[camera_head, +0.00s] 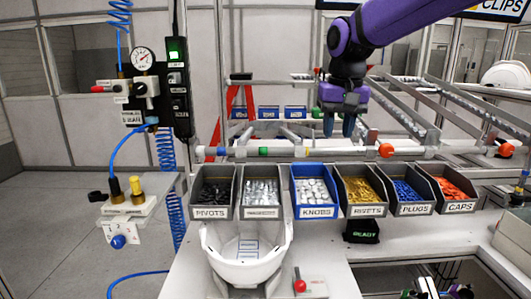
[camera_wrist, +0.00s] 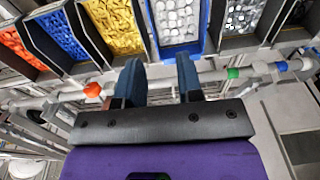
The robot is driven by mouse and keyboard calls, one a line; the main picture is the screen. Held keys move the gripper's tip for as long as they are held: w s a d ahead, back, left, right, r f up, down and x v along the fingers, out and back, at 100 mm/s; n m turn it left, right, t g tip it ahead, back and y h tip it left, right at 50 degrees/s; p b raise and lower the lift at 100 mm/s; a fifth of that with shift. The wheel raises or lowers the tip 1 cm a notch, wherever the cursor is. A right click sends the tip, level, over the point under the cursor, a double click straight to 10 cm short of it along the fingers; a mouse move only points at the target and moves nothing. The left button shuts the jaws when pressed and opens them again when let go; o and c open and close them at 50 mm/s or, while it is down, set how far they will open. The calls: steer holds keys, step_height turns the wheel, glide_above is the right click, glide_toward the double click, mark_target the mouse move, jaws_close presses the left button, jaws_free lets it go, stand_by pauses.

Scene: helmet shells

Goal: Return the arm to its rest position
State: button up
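My purple arm comes in from the top right of the head view and ends in my gripper (camera_head: 340,128), which points down above the white rail behind the bins. In the wrist view my gripper (camera_wrist: 160,72) shows two dark blue fingers with a clear gap between them. It is open and nothing is held. A white helmet shell (camera_head: 243,270) sits at the front of the bench, well below and to the left of my gripper.
A row of bins holds pivots (camera_head: 212,191), a bin of silvery parts (camera_head: 262,192), knobs (camera_head: 315,190), rivets (camera_head: 365,190), plugs (camera_head: 408,191) and caps (camera_head: 456,190). The white rail (camera_head: 290,152) crosses behind them. A gauge panel (camera_head: 145,85) with blue hoses stands left. A red button (camera_head: 299,286) is at the front.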

steer(key=s+d+f+t, duration=0.1)
steer(key=s+d, duration=0.3)
steer(key=s, duration=0.5)
steer(key=s+d+f+t, duration=0.1)
steer(key=s+d+f, duration=0.1)
steer(key=s+d, duration=0.3)
steer(key=s+d+f+t, duration=0.1)
steer(key=s+d, duration=0.4)
steer(key=s, duration=0.7)
steer(key=shift+s+f+t, duration=0.3)
steer(key=shift+s+t, duration=0.05)
steer(key=shift+t, duration=0.05)
